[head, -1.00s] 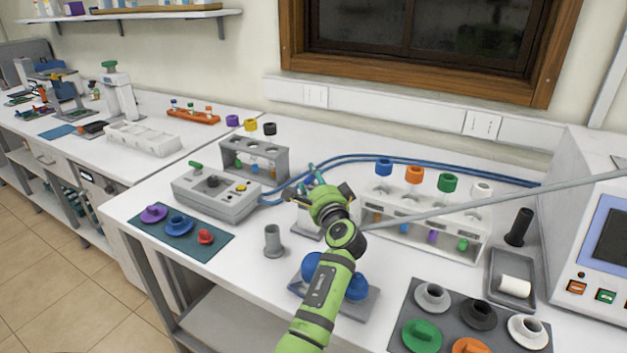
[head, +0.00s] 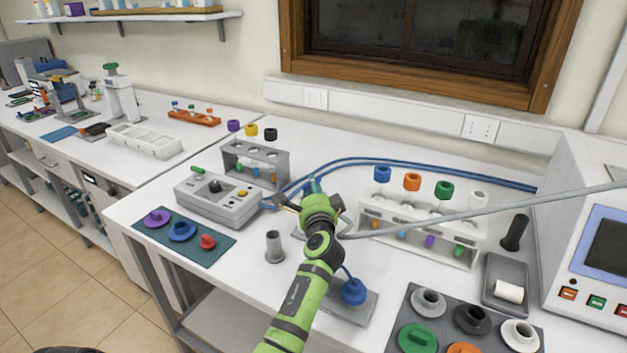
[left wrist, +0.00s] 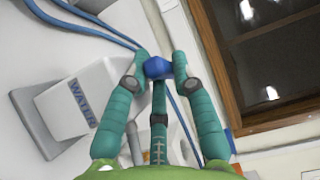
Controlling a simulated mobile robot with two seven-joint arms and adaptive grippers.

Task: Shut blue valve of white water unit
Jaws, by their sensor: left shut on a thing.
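The white water unit (left wrist: 80,105) lies on the left of the left wrist view, with "WATER" lettering on its side. Its blue valve (left wrist: 158,69) is a faceted knob near the top middle of that view. My left gripper (left wrist: 160,57) has its two teal fingers on either side of the valve and is shut on it. In the head view my left gripper (head: 311,186) is above the middle of the bench. My green arm and gripper hide most of the water unit and the valve there. My right gripper is not in view.
A grey control box (head: 218,204) stands left of my gripper. A white tube rack (head: 425,236) stands to the right, with a thin grey rod (head: 480,216) crossing in front. Blue hoses (head: 440,172) run behind. A small grey cylinder (head: 274,247) stands close to my arm.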

